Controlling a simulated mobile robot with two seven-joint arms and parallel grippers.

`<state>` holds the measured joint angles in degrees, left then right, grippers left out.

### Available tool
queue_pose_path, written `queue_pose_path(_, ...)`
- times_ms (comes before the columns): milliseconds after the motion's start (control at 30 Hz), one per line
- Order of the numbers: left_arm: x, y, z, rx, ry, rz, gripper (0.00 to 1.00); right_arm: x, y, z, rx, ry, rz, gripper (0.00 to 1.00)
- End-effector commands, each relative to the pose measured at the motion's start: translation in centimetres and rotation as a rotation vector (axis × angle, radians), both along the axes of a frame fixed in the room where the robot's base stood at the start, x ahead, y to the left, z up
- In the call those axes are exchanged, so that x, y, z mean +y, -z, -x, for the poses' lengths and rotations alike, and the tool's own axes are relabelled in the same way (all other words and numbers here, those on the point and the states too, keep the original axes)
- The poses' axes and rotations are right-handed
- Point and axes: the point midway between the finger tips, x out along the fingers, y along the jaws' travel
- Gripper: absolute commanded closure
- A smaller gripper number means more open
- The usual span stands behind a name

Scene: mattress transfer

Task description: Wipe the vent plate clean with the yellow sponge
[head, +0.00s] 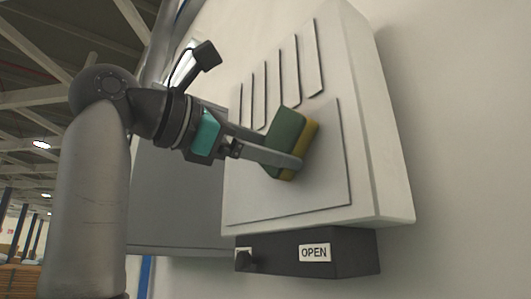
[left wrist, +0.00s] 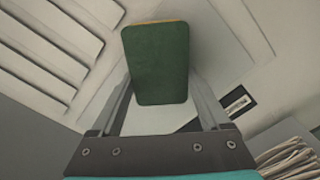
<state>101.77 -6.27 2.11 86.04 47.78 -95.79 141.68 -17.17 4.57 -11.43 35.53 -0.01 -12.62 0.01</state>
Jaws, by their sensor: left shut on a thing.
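The sponge (head: 287,136) has a green side toward my gripper and a yellow side toward the plate. My left gripper (head: 281,150) is shut on the sponge, with one finger along each side. In the left wrist view the sponge (left wrist: 158,65) shows its green face between the fingers (left wrist: 160,85), and only a thin yellow edge shows at its top. The flat vent plate (head: 325,185) is on the front of a white wall box, below its slots. The sponge is at the plate's upper middle; I cannot tell whether it touches. My right gripper is not in view.
Several long slots (head: 280,75) run across the upper part of the white box (head: 375,120). A grey panel (head: 170,190) lies behind my left arm.

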Motion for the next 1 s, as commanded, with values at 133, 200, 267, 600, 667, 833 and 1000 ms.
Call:
queue_pose_path(133,-0.8,0.2,1.2,-0.003,0.0,-0.001,0.65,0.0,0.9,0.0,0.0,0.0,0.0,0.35)
queue_pose_path(200,-1.2,0.2,1.7,-0.002,0.001,-0.001,0.65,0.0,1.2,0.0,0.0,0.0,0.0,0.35)
queue_pose_path(267,-1.5,0.2,2.1,-0.001,0.001,-0.001,0.65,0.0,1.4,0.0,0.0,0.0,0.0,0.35)
queue_pose_path(600,-1.5,0.0,1.7,0.002,-0.001,0.002,0.65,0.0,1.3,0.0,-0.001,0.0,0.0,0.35)
queue_pose_path(667,-1.2,-0.1,1.2,0.003,-0.002,0.001,0.65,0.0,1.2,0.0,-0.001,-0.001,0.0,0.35)
queue_pose_path(833,-0.1,0.0,0.0,0.004,-0.004,0.001,0.65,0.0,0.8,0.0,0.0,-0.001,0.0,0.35)
queue_pose_path(1000,0.6,0.0,-0.9,0.003,-0.003,0.001,0.65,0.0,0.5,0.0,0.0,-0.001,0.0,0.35)
